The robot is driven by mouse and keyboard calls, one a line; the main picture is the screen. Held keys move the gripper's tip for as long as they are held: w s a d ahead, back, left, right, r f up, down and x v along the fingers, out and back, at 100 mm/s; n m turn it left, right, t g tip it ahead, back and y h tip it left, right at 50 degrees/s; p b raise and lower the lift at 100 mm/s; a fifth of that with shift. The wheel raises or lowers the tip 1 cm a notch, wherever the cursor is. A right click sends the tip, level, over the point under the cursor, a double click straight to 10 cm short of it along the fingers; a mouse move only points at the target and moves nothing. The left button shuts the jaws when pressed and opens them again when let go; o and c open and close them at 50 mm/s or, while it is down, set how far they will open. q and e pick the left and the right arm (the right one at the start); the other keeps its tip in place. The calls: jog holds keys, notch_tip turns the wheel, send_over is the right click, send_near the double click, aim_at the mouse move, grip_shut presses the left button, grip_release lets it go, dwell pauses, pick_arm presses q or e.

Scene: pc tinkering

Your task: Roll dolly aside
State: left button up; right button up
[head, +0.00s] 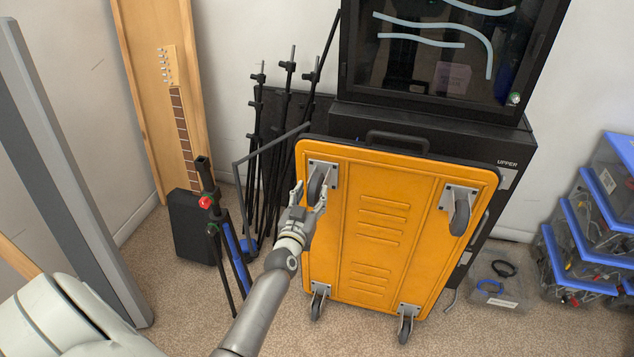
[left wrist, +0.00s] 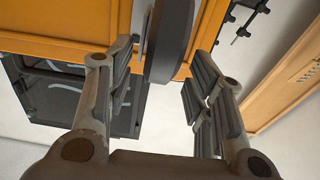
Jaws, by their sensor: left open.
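The orange dolly (head: 385,225) stands on edge, leaning against the black cabinet, with its underside and casters facing me. A black handle (head: 397,137) shows at its top edge. My left gripper (head: 308,197) is open at the dolly's upper left caster (head: 316,186). In the left wrist view the caster wheel (left wrist: 170,40) sits between the open fingers (left wrist: 160,85), with the orange dolly edge (left wrist: 60,50) behind. I cannot tell whether the fingers touch the wheel. My right gripper is not in view.
A black cabinet (head: 480,140) marked UPPER stands behind the dolly. Black stands (head: 262,130) and a guitar neck (head: 183,130) are left of it. Clear bins with blue lids (head: 590,235) are stacked at right. Carpet (head: 190,300) is open at lower left.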

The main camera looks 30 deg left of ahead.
aim_at(317, 182)
pick_arm(q)
jog(key=x, duration=0.6)
jog(key=shift+f+b, duration=0.1)
jog(key=shift+b, duration=0.2)
grip_shut()
